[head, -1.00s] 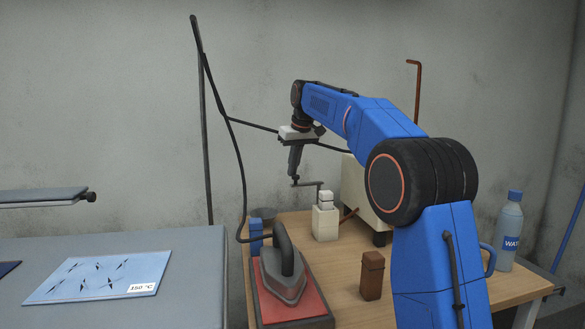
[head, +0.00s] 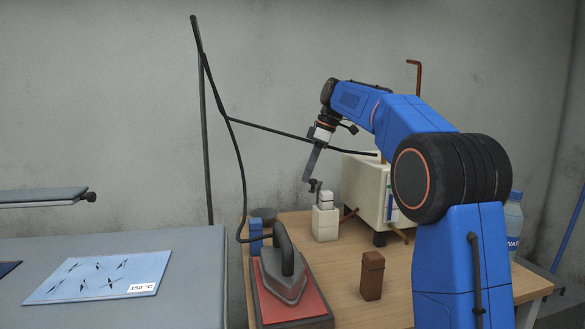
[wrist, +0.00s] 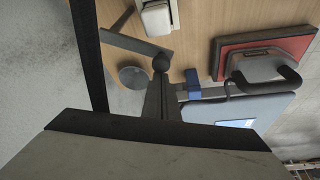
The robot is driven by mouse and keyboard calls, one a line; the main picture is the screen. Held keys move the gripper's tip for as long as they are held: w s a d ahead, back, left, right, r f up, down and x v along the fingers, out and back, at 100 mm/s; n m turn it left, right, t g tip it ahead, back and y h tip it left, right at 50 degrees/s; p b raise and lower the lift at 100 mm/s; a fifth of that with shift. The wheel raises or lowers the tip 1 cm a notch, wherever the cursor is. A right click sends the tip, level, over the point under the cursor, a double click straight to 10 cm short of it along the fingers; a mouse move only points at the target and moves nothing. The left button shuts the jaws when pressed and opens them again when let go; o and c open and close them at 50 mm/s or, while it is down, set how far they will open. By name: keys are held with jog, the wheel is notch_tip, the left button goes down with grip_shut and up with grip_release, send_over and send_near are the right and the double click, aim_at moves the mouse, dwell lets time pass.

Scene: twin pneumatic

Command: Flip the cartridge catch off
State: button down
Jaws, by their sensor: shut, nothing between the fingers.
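My gripper (head: 308,178) reaches down as a long, thin dark shape, tilted, with its tip just above and left of a small white holder (head: 325,224). In the wrist view my gripper (wrist: 160,66) is shut and empty. A grey strip (wrist: 135,42) extends left near its tip, and the holder (wrist: 156,16) is partly cut off at the top.
A white machine (head: 362,182) stands behind right, partly behind my arm. A dark iron (head: 283,275) rests on a red pad (head: 300,310) in front. A brown block (head: 371,280) stands right of it. A blue block (head: 256,232) and grey cup (head: 266,214) are left.

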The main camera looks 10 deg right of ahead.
jog(key=shift+s+d, duration=0.3)
jog(key=shift+d, duration=0.2)
jog(key=shift+s+d, duration=0.3)
jog(key=shift+d, duration=0.2)
jog(key=shift+s+d, duration=0.2)
jog(key=shift+d, duration=0.5)
jog(key=shift+s+d, duration=0.2)
jog(key=shift+d, duration=0.55)
notch_tip(320, 180, up, 10)
jog(key=shift+a, duration=0.4)
jog(key=shift+s, duration=0.15)
